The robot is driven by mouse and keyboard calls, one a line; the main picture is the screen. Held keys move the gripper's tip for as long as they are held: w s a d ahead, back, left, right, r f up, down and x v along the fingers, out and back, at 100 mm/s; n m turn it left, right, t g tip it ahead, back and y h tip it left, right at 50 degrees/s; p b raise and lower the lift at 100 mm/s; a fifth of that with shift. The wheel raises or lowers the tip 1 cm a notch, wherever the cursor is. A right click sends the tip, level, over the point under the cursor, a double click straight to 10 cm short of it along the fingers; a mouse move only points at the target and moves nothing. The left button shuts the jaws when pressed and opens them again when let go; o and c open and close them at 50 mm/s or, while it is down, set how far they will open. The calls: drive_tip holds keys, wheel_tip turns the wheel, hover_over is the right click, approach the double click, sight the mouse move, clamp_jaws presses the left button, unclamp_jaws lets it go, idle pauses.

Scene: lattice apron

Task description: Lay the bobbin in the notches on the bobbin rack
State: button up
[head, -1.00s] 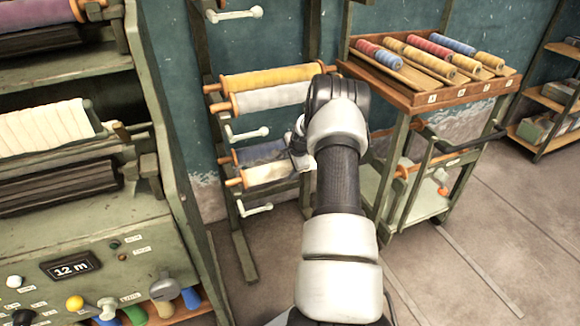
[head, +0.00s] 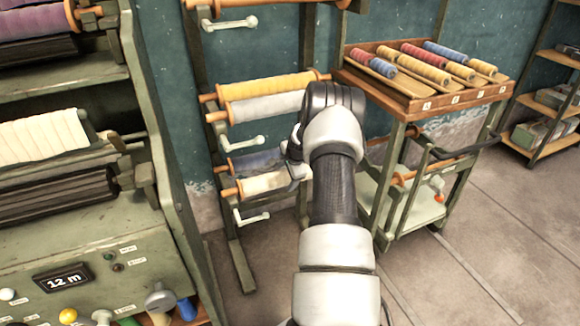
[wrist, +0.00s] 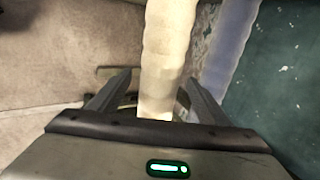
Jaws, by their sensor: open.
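The bobbin rack (head: 239,244) is a green frame on the wall, with several cloth-wound bobbins lying across it. A cream bobbin (head: 264,184) with an orange end lies low on the rack, in front of a blue bobbin (head: 256,160). My gripper (head: 297,170) is at the cream bobbin's right end. In the wrist view, my gripper (wrist: 157,78) is open, with one finger on each side of the cream bobbin (wrist: 165,50). The blue bobbin (wrist: 230,45) runs beside it on the right, outside the fingers. The cream bobbin's right end and its notch are hidden in the head view.
A yellow bobbin (head: 265,86) and a white bobbin (head: 268,107) lie above. White handles (head: 242,143) stick out from the rack. A trolley (head: 404,104) carrying small rolls stands close on the right. A green machine (head: 80,215) stands on the left.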

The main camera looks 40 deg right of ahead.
drive_tip(key=p+v, duration=0.3)
drive_tip(key=v, duration=1.4)
drive_tip(key=shift+w, duration=0.15)
